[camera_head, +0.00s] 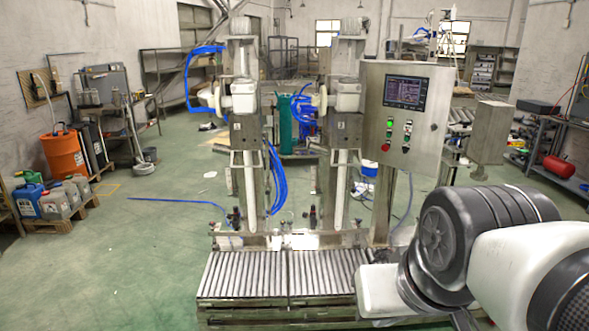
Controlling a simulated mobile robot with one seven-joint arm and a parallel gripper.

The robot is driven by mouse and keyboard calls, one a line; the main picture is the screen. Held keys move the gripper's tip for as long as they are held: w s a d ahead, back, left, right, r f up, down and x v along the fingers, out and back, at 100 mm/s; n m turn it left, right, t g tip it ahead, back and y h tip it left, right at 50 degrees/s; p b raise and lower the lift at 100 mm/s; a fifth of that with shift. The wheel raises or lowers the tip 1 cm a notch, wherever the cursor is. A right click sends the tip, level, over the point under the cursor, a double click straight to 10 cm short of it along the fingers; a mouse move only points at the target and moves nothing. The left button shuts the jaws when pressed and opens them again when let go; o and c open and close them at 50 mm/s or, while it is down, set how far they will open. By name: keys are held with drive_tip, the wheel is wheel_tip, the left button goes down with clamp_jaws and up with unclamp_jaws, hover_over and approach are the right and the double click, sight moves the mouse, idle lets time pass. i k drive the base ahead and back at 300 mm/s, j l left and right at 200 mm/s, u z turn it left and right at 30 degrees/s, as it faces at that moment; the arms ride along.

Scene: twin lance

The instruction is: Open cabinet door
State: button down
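A grey steel control cabinet (423,146) stands on a post right of centre. Its front carries a screen (404,93), a green light, several small knobs and a red button (386,147). A small dark spot near the right edge of the front may be a latch, but it is too small to tell. The front looks closed, with no gap visible. My arm, with white and dark grey links, fills the lower right, below and in front of the cabinet and apart from it in the picture. I see no gripper fingers.
A twin-column filling machine (244,130) stands left of the cabinet, behind a low roller conveyor (245,275). An orange drum (63,155) and canisters are at the far left. A shelf with a red tank (558,166) is at the right. The left floor is mostly clear.

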sight(425, 146)
drive_tip(key=i+l, duration=0.85)
drive_tip(key=i, duration=0.15)
drive_tip(key=i+l, duration=0.2)
drive_tip(key=l, duration=0.2)
drive_tip(key=i+l, duration=0.2)
drive_tip(key=l, duration=0.2)
drive_tip(key=i+l, duration=0.2)
drive_tip(key=l, duration=0.2)
drive_tip(key=i+l, duration=0.2)
drive_tip(key=l, duration=0.25)
drive_tip(key=i+l, duration=0.2)
drive_tip(key=l, duration=0.2)
drive_tip(key=i+l, duration=0.2)
drive_tip(key=l, duration=0.2)
drive_tip(key=i+l, duration=0.2)
drive_tip(key=l, duration=0.2)
